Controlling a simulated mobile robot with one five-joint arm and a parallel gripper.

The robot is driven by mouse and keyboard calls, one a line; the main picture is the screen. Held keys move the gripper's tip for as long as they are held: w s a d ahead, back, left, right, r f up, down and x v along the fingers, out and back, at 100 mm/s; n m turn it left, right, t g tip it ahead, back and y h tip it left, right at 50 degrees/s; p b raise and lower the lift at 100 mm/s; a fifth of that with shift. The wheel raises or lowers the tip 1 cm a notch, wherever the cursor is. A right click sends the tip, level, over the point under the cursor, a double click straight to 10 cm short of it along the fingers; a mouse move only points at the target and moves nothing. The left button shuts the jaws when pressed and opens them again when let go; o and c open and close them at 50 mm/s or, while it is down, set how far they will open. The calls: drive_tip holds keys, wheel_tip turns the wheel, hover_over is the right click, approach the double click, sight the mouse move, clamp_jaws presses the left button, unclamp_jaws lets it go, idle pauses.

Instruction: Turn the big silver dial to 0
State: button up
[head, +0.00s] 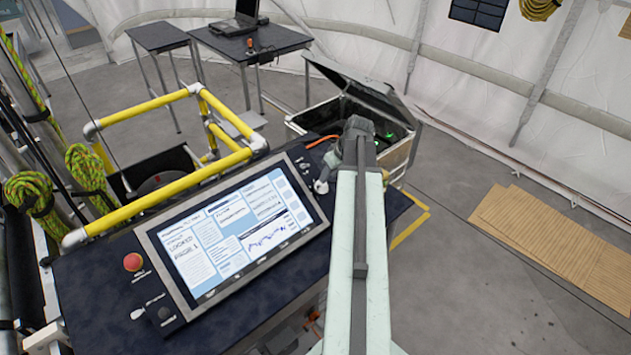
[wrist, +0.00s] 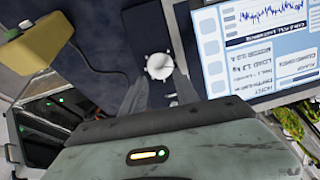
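The silver dial (wrist: 159,66) is a round, pale metal knob on the dark panel, ahead of my gripper in the wrist view. It also shows in the head view (head: 320,187), just right of the screen and close beside my arm. My gripper (wrist: 160,92) is open, its two fingers apart and pointing toward the dial, with the dial in line with the gap between them. I cannot tell whether the fingers touch it. The printed marks around the dial are too small to read. My arm hides the gripper's fingertips in the head view.
A large lit screen (head: 232,230) fills the console beside the dial. A red button (head: 133,262) is at its left. Yellow rails (head: 160,204) stand behind it. An open case (head: 397,153) with green lights stands beyond my arm. Floor is clear at right before flat cardboard (head: 560,238).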

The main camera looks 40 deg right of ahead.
sight(322, 186)
drive_tip(key=o, duration=0.7)
drive_tip(key=shift+o, duration=0.2)
drive_tip(key=b+x, duration=0.6)
drive_tip(key=x, duration=0.1)
drive_tip(key=shift+s+f+b, duration=0.15)
drive_tip(key=shift+b, duration=0.2)
drive_tip(key=shift+w+f+b, duration=0.25)
drive_tip(key=shift+f+b, duration=0.1)
drive_tip(key=shift+f, duration=0.05)
drive_tip(key=shift+r, duration=0.1)
drive_tip(key=c, duration=1.4)
